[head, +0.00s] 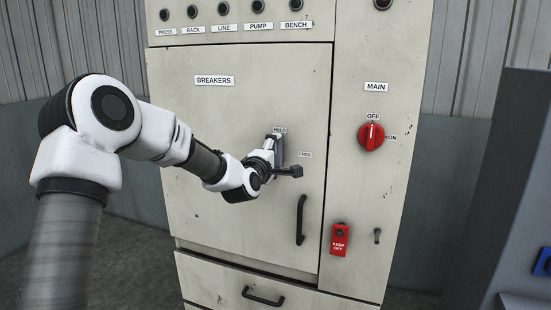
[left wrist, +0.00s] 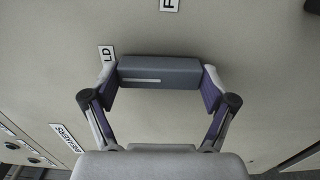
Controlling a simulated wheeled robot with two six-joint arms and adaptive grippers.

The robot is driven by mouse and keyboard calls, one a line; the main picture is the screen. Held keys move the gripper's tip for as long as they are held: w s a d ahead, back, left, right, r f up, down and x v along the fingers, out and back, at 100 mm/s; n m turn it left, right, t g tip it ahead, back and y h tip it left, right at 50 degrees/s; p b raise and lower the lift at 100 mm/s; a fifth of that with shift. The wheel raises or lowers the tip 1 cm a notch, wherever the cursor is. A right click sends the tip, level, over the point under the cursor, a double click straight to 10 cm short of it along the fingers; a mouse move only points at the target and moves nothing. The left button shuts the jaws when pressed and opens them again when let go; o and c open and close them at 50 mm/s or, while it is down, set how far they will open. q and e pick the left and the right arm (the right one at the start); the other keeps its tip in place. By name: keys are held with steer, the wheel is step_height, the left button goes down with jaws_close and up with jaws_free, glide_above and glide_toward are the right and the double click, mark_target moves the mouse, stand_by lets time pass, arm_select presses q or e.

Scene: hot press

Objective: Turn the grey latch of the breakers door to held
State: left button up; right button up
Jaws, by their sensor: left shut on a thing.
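The grey latch (head: 279,150) is on the upper right part of the cream breakers door (head: 225,120). It stands about upright, its upper end just below the HELD label (head: 280,130); the FREE label (head: 305,154) is to its right. In the left wrist view the latch (left wrist: 160,70) is a grey bar with a white line towards the end by the partly hidden HELD label (left wrist: 106,53). My left gripper (head: 275,158) is shut on the latch, one finger at each end of the bar. The gripper partly hides the latch in the head view. My right gripper is not in view.
A black door handle (head: 300,220) is below and right of the latch. The red MAIN knob (head: 371,136) and a red KEEP OFF tag (head: 339,239) are on the panel to the right. A drawer handle (head: 263,297) is below the door.

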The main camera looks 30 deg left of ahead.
arm_select(q)
steer(key=shift+r, duration=0.15)
steer(key=o, duration=1)
steer(key=shift+w, duration=0.1)
steer(key=v, duration=1.2)
